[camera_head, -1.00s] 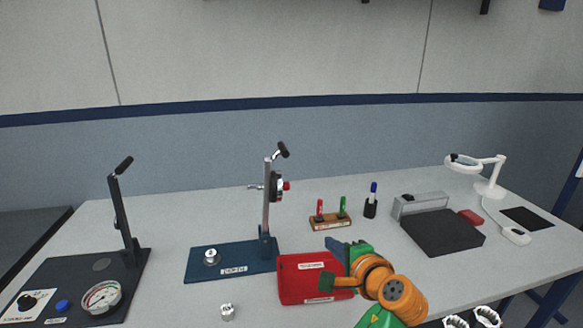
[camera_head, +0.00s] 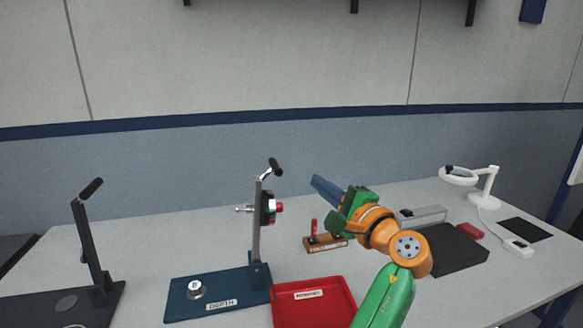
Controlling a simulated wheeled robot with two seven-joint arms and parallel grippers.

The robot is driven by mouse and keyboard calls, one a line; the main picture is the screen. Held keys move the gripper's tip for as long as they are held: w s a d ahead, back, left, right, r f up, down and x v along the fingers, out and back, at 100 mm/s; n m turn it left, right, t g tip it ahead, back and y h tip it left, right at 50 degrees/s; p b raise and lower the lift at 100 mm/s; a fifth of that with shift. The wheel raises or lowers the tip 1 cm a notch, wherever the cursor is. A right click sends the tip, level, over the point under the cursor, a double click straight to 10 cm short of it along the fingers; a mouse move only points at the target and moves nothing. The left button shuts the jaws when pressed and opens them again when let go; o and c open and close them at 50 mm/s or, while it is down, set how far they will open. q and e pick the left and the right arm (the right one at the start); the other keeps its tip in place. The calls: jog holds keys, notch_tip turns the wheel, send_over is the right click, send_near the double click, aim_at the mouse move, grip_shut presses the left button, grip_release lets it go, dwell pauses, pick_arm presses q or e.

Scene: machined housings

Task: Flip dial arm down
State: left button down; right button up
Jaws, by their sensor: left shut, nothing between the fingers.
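The depth stand has a dark blue base (camera_head: 220,290) labelled DEPTH, with a small round metal part (camera_head: 196,290) on it. Its dial arm (camera_head: 257,225) stands upright from the rear right of the base. The arm carries a dial (camera_head: 267,208) seen edge-on, with a red knob on its right and a black handle (camera_head: 275,167) at the top. My left gripper (camera_head: 318,182) is shut and empty, in the air to the right of the dial arm and apart from it, its blue fingers pointing up and left. My right gripper is not seen.
A red tray (camera_head: 314,316) sits right of the blue base. A wooden pen block (camera_head: 324,243) stands behind it, partly covered by my gripper. A black lever press (camera_head: 92,240) stands at left. A dark plate (camera_head: 452,250) and a white magnifier lamp (camera_head: 485,200) are at right.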

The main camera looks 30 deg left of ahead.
pick_arm(q)
jog(key=s+a+r+p, duration=0.1)
jog(key=a+p, duration=0.2)
jog(key=a, duration=0.3)
jog(key=shift+a+r, duration=0.25)
jog(key=shift+w, duration=0.1)
